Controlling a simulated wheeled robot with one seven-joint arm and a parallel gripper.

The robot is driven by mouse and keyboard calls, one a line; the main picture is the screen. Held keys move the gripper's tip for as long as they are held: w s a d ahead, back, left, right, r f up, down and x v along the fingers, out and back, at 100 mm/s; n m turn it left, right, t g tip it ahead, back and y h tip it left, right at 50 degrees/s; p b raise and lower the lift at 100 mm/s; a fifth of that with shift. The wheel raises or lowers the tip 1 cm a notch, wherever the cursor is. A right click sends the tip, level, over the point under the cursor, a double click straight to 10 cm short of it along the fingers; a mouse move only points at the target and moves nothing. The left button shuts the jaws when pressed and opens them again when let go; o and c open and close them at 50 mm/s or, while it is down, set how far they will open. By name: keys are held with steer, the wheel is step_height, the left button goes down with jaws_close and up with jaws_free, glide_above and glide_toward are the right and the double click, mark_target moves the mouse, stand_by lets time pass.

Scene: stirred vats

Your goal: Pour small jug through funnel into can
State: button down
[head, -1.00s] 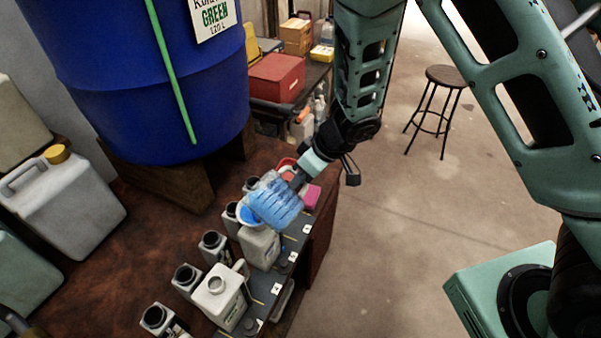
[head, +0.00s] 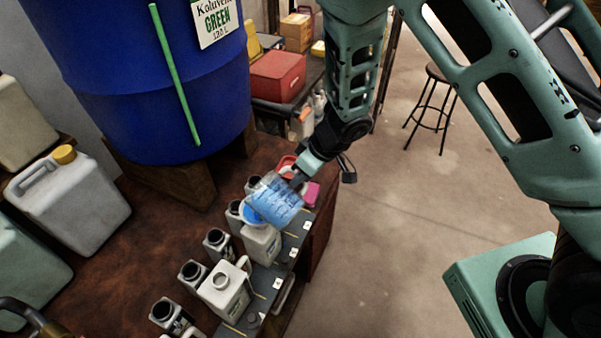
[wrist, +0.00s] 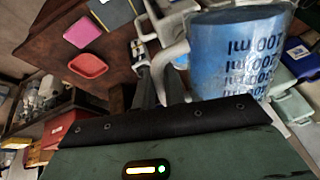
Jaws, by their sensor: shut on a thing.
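The small jug (head: 277,200) is clear with printed ml marks and holds blue liquid. My gripper (head: 299,179) is shut on its handle, which shows in the wrist view (wrist: 170,58). I cannot tell whether liquid is flowing or whether jug and funnel touch.
An open white can (head: 224,291) and several dark-necked bottles (head: 194,272) stand close by on the bench. A large blue drum (head: 150,95) rises behind. A red dish (wrist: 88,65) and a pink block (wrist: 84,32) lie beyond the jug. The floor to the right has a stool (head: 432,100).

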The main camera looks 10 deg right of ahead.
mark_target(287, 166)
steer(key=shift+w+a+r+g+h+p, duration=0.2)
steer(key=shift+r+g+h+p, duration=0.35)
steer(key=shift+p, duration=4)
steer(key=shift+w+a+r+g+h, duration=0.25)
steer(key=shift+a+r+g+h, duration=0.1)
steer(key=shift+g+h, duration=0.3)
steer(key=shift+w+a+r+m+g+h, duration=0.15)
steer(key=shift+w+a+r+g+h, duration=0.1)
steer(key=shift+r+g+h, duration=0.25)
steer(key=shift+w+a+r+m+g+h, duration=0.15)
steer(key=shift+w+g+h, duration=0.15)
steer(key=shift+g, duration=0.4)
steer(key=shift+w+a+r+g+h, duration=0.25)
steer(key=shift+w+a+g+h, duration=0.1)
steer(key=shift+g+h, duration=0.25)
steer(key=shift+w+a+r+g+h, duration=0.25)
steer(key=shift+w+g+h, duration=0.1)
steer(key=shift+g+h, duration=0.2)
